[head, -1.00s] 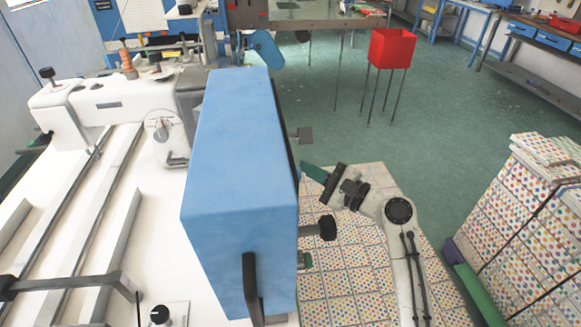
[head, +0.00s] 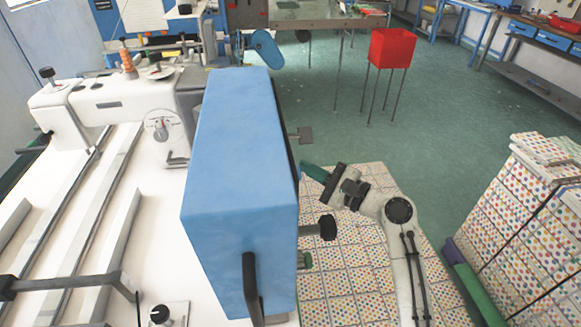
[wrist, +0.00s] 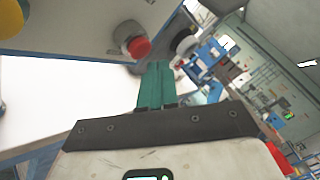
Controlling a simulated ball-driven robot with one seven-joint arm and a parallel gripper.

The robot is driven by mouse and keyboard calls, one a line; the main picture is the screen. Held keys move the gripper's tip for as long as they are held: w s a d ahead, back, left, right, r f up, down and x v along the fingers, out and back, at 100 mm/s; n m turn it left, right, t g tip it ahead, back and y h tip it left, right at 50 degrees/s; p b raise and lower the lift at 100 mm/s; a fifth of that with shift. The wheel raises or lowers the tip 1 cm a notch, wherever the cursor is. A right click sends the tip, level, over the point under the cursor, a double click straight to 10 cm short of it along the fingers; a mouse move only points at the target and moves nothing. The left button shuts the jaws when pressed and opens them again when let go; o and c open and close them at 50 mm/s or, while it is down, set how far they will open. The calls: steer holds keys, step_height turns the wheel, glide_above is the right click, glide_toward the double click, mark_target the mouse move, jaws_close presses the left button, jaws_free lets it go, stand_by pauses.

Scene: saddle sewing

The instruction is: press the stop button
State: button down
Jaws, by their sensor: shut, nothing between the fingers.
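The stop button (wrist: 137,47) is a round red cap on a pale grey collar. In the wrist view it sits on the underside edge of a light panel, just above and left of my fingertips. My gripper (wrist: 156,68) has green fingers pressed together with nothing in them. A small gap in the picture lies between the fingertips and the red cap; the depth of that gap I cannot tell. In the head view my gripper (head: 315,173) is right of the large blue machine head (head: 240,150). The red button is hidden there.
A black knob (head: 327,228) sticks out of the blue machine head's right side, near my arm. A white sewing table (head: 60,230) with rails lies left. Stacked dotted boxes (head: 520,230) stand right. A red bin (head: 392,47) stands on thin legs on clear green floor behind.

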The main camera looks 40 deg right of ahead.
steer(key=shift+a, duration=0.1)
stand_by(0.6)
steer(key=shift+w+a+p, duration=0.25)
steer(key=shift+p, duration=0.1)
steer(key=shift+w+a, duration=0.3)
steer(key=shift+a, duration=0.15)
stand_by(0.8)
steer(key=shift+d, duration=0.1)
steer(key=shift+s+d, duration=0.55)
steer(key=shift+d, duration=0.15)
steer(key=s+d, duration=0.2)
steer(key=d, duration=0.2)
steer(key=shift+s+d, duration=0.1)
steer(key=shift+s, duration=0.3)
stand_by(1.0)
